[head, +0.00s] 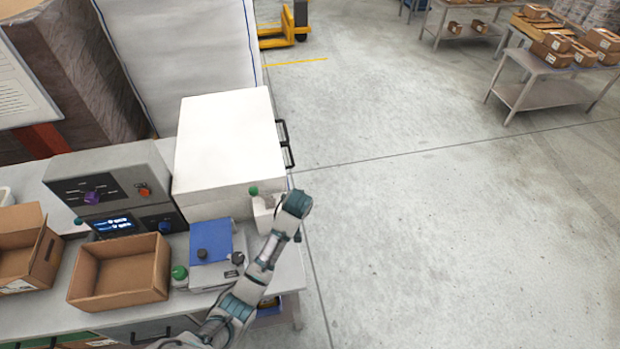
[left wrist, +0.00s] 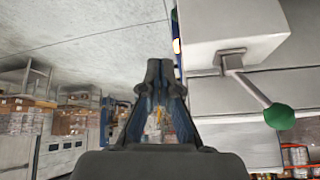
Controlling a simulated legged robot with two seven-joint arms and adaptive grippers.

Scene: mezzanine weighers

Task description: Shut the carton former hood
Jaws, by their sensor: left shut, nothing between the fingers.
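A large white box-shaped cover (head: 228,140), which looks like the carton former hood, stands on the bench beside the grey control unit. I cannot tell whether it is open or shut. Two dark handles (head: 285,145) are on its right side. A green knob (head: 254,190) on a pale bracket is at its front right corner. My left arm reaches up to just right of this bracket; its fingers cannot be made out in the head view. In the left wrist view, my left gripper (left wrist: 160,75) is shut and empty, left of a pale housing (left wrist: 235,30) with a green-knobbed lever (left wrist: 279,117). My right gripper is out of view.
The grey control unit (head: 112,185) has a lit screen and coloured knobs. An open carton (head: 120,272) stands in front of it, with another carton (head: 25,250) to the left. A blue-topped device (head: 217,245) is beside my arm. The floor (head: 430,220) to the right is clear.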

